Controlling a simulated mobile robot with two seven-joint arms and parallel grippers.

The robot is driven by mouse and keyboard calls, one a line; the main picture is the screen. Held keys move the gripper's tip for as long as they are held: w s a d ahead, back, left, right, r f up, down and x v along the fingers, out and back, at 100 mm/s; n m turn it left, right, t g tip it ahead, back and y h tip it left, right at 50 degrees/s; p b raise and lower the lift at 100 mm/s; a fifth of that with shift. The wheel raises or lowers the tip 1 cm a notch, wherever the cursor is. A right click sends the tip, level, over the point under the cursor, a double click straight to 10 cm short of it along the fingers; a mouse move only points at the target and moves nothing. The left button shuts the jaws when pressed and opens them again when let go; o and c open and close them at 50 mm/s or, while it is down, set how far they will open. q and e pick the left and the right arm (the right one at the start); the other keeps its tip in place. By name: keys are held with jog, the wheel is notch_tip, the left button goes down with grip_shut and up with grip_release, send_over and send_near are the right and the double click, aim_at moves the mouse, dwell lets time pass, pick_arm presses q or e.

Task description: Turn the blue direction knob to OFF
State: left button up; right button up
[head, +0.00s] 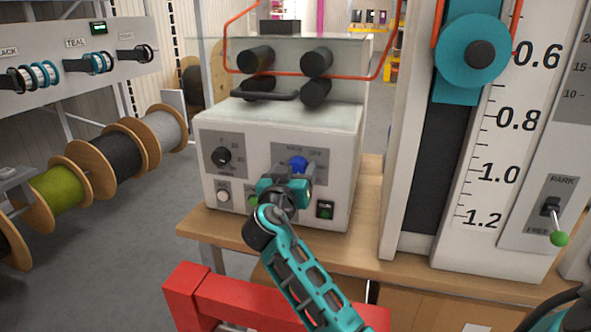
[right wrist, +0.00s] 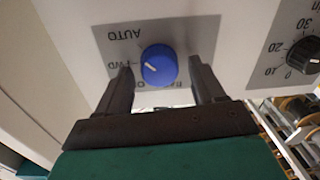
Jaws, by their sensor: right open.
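The blue direction knob (head: 299,163) is on a grey panel on the front of the white machine (head: 340,190). In the right wrist view the blue knob (right wrist: 158,65) shows large, with a short white pointer mark that appears turned toward the FWD label. AUTO and FWD can be read there; the lower labels are partly hidden by my finger. My right gripper (head: 295,178) is in front of the panel. Its two fingers (right wrist: 160,80) are open, one on each side of the knob, with visible gaps. My left gripper is out of view.
A black dial (head: 222,156) is left of the knob. Black rollers (head: 316,62) and an orange cable (head: 300,74) are above. A tall scale (head: 500,140) stands right, wooden reels (head: 110,150) left.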

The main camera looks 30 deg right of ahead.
jog(key=c, duration=1.1)
jog(key=shift+o, duration=0.2)
jog(key=shift+n, duration=0.3)
jog(key=n+p, duration=0.2)
jog(key=n, duration=0.2)
jog(key=shift+r+n, duration=0.15)
jog(key=shift+n, duration=0.15)
jog(key=n+p, duration=0.3)
jog(key=n, duration=0.2)
jog(key=shift+w+a, duration=0.1)
jog(key=shift+w, duration=0.05)
jog(key=n, duration=0.2)
jog(key=shift+n+g+p, duration=0.3)
jog(key=shift+n, duration=0.1)
jog(key=n, duration=0.4)
jog(key=shift+f, duration=0.25)
jog(key=shift+n, duration=0.3)
